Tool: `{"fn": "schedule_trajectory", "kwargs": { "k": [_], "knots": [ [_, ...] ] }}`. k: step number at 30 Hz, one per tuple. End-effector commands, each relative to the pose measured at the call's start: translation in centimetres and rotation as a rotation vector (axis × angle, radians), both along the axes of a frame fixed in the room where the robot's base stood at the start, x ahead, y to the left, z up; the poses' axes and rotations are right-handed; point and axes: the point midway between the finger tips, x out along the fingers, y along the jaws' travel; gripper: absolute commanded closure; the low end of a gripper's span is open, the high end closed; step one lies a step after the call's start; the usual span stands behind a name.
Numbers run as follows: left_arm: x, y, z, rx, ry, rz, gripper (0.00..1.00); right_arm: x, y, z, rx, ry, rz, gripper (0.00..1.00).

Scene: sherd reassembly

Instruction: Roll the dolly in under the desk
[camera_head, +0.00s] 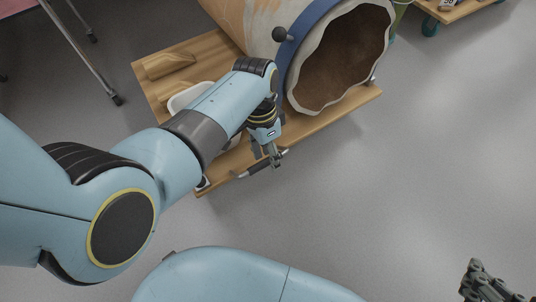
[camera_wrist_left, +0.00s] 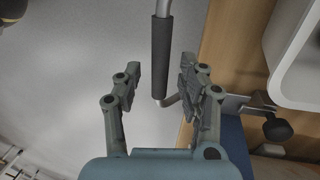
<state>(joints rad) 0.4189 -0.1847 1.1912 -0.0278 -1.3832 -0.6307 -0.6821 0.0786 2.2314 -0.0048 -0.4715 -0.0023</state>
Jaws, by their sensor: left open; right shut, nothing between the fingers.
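The dolly (camera_head: 205,48) is a wooden platform carrying a large pale jar (camera_head: 262,28) lying on its side, its jagged brown mouth facing right. A metal handle with a dark grip (camera_head: 252,170) stands off the dolly's near edge; the grip also shows in the left wrist view (camera_wrist_left: 160,50). My left gripper (camera_head: 272,160) is open at this handle, with the grip lying between its fingers in the wrist view; contact cannot be told. My right gripper (camera_head: 475,272) is shut and empty at the lower right. A pink-topped desk (camera_head: 14,6) on metal legs shows partly at the upper left.
A wooden block (camera_head: 170,65) and a white tray (camera_head: 186,98) rest on the dolly, partly behind my left arm. A blue band with a dark knob (camera_head: 280,34) circles the jar. Another wheeled board (camera_head: 455,12) stands at the top right. Grey floor at right is clear.

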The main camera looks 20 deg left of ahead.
Motion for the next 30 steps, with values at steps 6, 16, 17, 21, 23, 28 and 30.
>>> {"fn": "schedule_trajectory", "kwargs": {
  "k": [6,16,17,21,23,28,30],
  "knots": [
    [0.03,-0.03,0.0,-0.001,-0.001,0.0,0.59,0.03,0.0,0.03,0.0,-0.005,0.0,1.0],
    [0.0,-0.03,-0.01,0.0,0.0,0.0,0.97,0.02,0.01,0.01,0.0,-0.004,0.0,1.0],
    [0.0,-0.03,-0.01,0.0,0.0,0.0,1.0,0.02,0.0,0.01,0.0,-0.004,0.0,1.0],
    [-0.01,-0.02,-0.02,0.0,0.0,0.0,1.0,0.01,0.01,0.0,0.0,-0.003,0.0,1.0],
    [-0.01,-0.02,-0.02,0.0,0.0,0.0,1.0,0.01,0.01,0.0,0.0,-0.003,0.0,1.0],
    [-0.02,0.0,-0.02,0.0,0.0,0.0,1.0,0.01,0.01,0.01,0.001,-0.003,-0.001,1.0],
    [-0.05,0.12,0.03,0.0,0.0,0.0,1.0,-0.06,0.01,0.03,0.001,0.002,-0.001,1.0]
  ]
}}
